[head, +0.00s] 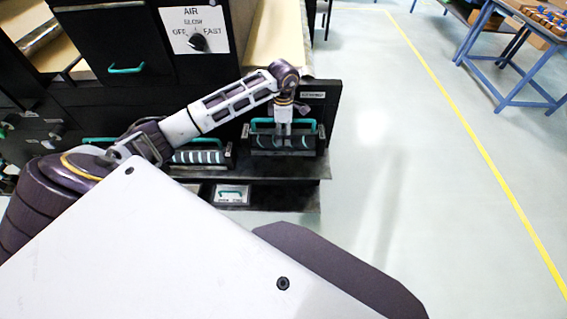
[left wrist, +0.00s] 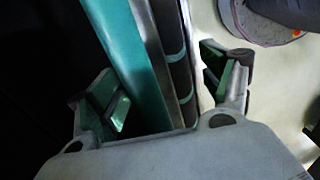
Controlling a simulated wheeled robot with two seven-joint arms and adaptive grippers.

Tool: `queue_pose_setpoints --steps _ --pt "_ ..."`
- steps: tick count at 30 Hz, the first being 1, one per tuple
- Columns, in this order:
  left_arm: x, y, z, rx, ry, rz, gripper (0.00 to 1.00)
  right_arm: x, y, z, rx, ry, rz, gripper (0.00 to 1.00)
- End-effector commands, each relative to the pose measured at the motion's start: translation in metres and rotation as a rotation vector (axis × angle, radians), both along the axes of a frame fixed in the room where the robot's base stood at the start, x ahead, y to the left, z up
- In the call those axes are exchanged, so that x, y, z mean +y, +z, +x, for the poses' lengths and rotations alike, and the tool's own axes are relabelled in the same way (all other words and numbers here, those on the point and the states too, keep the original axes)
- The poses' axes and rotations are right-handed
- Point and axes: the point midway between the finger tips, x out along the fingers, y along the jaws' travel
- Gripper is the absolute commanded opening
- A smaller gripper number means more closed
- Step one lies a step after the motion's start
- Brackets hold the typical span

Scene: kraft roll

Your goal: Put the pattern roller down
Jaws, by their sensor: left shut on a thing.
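The pattern roller (head: 266,142) is a dark cylinder with pale teal bands, in a black frame with a teal handle. In the head view it is at the right end of the black machine's front, just above a low dark shelf. I cannot tell whether it rests on anything. My left gripper (head: 284,127) reaches it from above and is shut on it. In the left wrist view the teal handle bar (left wrist: 137,55) and the banded roller run between the fingers of my left gripper (left wrist: 165,85). My right gripper is not in view.
A second banded roller (head: 200,157) with a teal handle sits left of the held one. The low dark shelf (head: 290,195) sticks out below. An air dial panel (head: 195,30) is above. Open pale floor (head: 400,150) with a yellow line lies right; a blue table (head: 510,60) stands beyond.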

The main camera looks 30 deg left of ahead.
Motion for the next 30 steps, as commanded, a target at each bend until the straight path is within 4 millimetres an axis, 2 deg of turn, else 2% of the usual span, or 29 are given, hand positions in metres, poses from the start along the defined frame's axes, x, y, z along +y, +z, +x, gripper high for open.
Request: queue_pose_setpoints --steps 4,8,21,30 --pt "0.0 0.001 0.001 -0.004 0.0 -0.001 0.11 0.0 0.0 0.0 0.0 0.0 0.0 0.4" --pt "0.0 -0.006 0.001 -0.004 0.001 -0.001 0.11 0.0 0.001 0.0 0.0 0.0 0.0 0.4" --pt "-0.001 -0.053 0.001 -0.004 0.001 -0.002 0.11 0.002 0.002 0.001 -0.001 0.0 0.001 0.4" --pt "0.0 -0.06 0.002 -0.005 0.001 0.0 0.11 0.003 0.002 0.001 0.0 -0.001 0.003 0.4"
